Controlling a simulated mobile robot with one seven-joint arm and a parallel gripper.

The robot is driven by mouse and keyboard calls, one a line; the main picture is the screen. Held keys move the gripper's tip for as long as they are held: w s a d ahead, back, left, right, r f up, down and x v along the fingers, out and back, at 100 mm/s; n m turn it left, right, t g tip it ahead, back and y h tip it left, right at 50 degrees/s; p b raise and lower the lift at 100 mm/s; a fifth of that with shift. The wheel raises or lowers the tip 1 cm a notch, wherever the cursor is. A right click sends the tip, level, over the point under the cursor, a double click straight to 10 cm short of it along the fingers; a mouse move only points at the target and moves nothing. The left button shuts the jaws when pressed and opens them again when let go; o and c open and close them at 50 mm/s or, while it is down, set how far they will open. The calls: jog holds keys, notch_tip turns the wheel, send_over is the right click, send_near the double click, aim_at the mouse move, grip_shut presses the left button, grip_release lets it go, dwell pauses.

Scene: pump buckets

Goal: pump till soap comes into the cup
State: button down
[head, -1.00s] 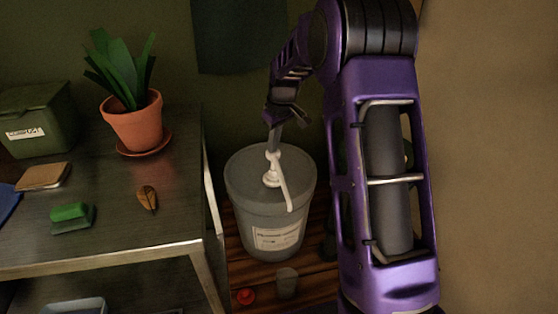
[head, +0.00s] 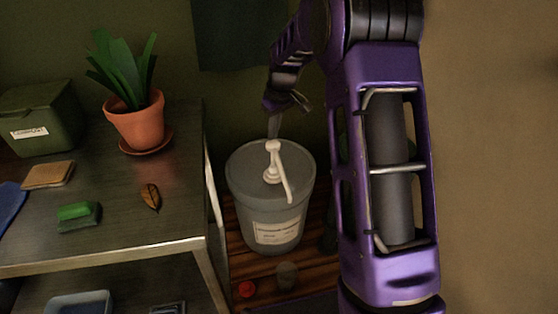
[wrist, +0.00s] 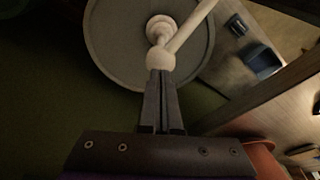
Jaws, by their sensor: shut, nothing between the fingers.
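A grey lidded bucket (head: 262,215) with a white label stands on the wooden floor slats. A white pump (head: 272,150) rises from its lid, its spout slanting down to the front right. A small grey cup (head: 287,275) stands on the slats in front of the bucket, below the spout tip; its contents cannot be made out. My gripper (head: 274,128) is shut and empty, pointing down just above the pump head. In the wrist view the closed fingertips (wrist: 161,76) are close to the round pump head (wrist: 160,60); whether they touch is unclear.
A metal table (head: 110,220) at the left carries a potted plant (head: 136,125), a green box (head: 40,118), a sponge (head: 76,212) and a leaf (head: 150,197). A red object (head: 247,289) lies left of the cup. My arm hides the area right of the bucket.

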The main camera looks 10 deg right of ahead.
jog(key=shift+r+p, duration=2.05)
jog(key=shift+r, duration=0.9)
